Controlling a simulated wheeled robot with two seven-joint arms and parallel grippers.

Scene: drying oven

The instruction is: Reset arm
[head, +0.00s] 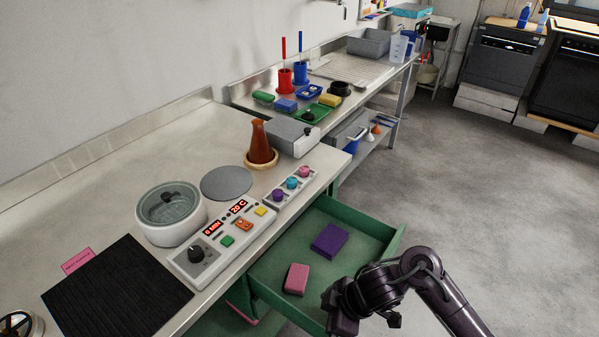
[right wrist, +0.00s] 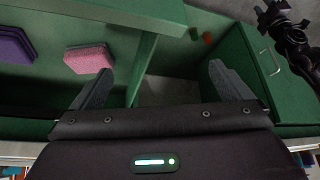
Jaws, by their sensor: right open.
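My right gripper (head: 342,312) is at the front edge of an open green drawer (head: 375,253) in the head view. In the right wrist view its two fingers (right wrist: 160,68) stand wide apart with nothing between them. The drawer holds a pink sponge-like block (head: 296,279) and a purple block (head: 330,240); both also show at the upper left of the right wrist view, the pink one (right wrist: 88,59) beside the purple one (right wrist: 14,45). My left gripper is not in the head view.
The bench above the drawer holds a control panel (head: 216,244), a grey bowl-like device (head: 170,221), a black mat (head: 118,288) and a brown flask (head: 259,143). A green drawer front with a handle (right wrist: 269,62) is at right in the right wrist view. Floor at right is clear.

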